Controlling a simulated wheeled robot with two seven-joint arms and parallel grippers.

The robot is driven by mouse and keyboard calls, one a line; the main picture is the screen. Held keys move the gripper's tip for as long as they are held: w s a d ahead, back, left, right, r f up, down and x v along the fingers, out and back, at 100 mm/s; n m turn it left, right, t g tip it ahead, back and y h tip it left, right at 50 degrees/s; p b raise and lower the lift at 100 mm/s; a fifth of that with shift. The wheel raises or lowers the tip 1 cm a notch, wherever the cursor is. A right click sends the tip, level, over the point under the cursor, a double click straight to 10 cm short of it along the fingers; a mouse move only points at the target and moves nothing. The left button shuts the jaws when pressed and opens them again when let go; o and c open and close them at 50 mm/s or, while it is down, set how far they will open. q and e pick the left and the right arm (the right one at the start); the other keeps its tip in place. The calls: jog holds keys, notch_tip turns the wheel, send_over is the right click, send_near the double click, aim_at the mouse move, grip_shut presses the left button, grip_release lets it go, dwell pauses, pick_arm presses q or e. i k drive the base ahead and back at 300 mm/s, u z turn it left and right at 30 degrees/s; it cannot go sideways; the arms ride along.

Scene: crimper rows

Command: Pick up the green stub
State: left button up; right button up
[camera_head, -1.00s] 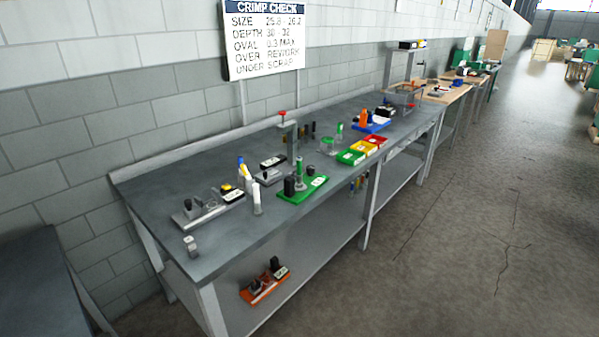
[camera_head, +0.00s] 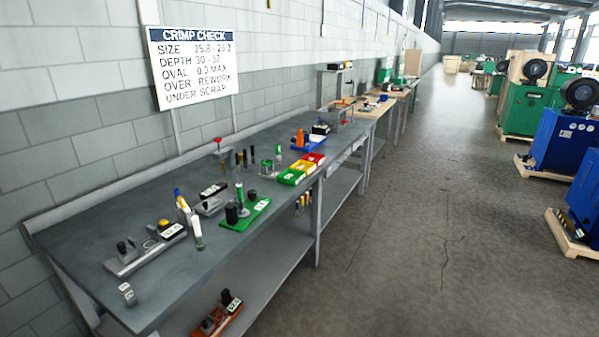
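A green upright piece (camera_head: 240,193) stands on a green base plate (camera_head: 258,212) on the grey bench, beside a black cylinder (camera_head: 231,213). Another small green upright piece (camera_head: 279,155) stands farther back, near a clear round container with green on it (camera_head: 266,167). I cannot tell from here which of these is the green stub. Neither of my grippers is in view.
The grey bench (camera_head: 100,218) runs along the block wall. It carries a grey fixture (camera_head: 145,252), white-bodied tubes, and green, yellow and red bins (camera_head: 291,177). An orange fixture (camera_head: 218,318) sits on the lower shelf. The floor aisle (camera_head: 400,220) to the right is clear; blue and green machines stand beyond.

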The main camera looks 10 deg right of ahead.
aim_at(241, 210)
jog(key=z, duration=0.8)
jog(key=i, duration=1.25)
jog(key=u, duration=2.45)
